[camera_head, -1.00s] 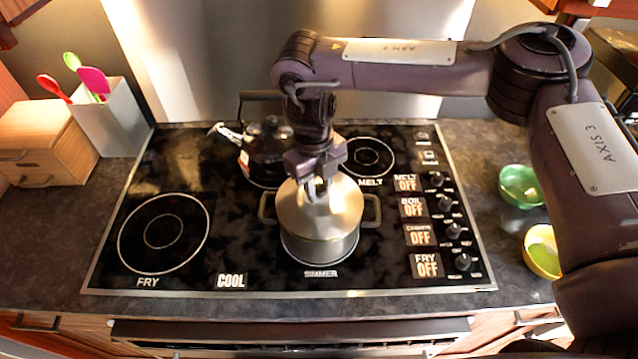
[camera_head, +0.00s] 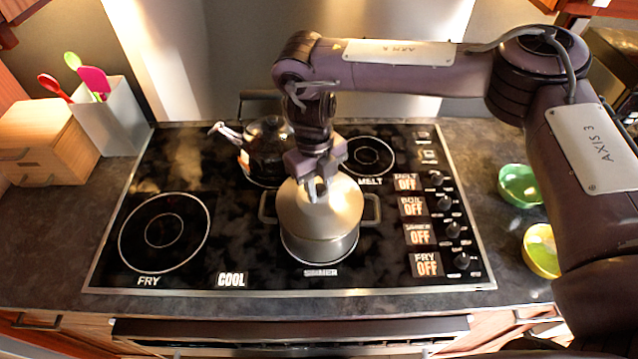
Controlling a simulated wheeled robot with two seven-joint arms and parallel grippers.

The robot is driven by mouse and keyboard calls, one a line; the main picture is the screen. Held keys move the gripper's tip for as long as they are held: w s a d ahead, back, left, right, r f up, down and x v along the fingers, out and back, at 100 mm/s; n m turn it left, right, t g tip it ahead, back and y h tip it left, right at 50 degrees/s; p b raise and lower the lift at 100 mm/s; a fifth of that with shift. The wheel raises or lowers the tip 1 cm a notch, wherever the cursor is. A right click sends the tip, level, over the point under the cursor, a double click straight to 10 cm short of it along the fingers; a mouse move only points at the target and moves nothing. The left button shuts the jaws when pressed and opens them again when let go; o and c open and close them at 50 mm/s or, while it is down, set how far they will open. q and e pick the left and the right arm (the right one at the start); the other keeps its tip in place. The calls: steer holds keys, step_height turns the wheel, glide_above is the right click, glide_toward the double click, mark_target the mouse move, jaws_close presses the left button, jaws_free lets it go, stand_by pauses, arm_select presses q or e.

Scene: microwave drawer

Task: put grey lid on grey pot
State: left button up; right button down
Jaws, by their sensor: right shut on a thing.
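The grey pot (camera_head: 320,249) stands on the front middle burner marked SIMMER, with a handle at each side. The grey lid (camera_head: 338,206) sits over the pot's mouth and looks level. My right gripper (camera_head: 317,190) points down from above and is shut on the lid at its top middle. The knob of the lid is hidden between the fingers. I cannot tell whether the lid's rim fully touches the pot's rim all round. My left gripper is out of view.
A dark kettle (camera_head: 268,150) stands behind the pot. The front left FRY burner (camera_head: 163,232) is bare. Green (camera_head: 519,186) and yellow (camera_head: 541,251) bowls stand right of the stove. A utensil holder (camera_head: 112,118) and wooden box (camera_head: 45,140) stand at the left.

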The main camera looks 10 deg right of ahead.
steer(key=shift+f, duration=0.4)
stand_by(1.3)
steer(key=c, duration=0.6)
jaws_free()
steer(key=shift+r+p, duration=3)
steer(key=shift+r, duration=0.5)
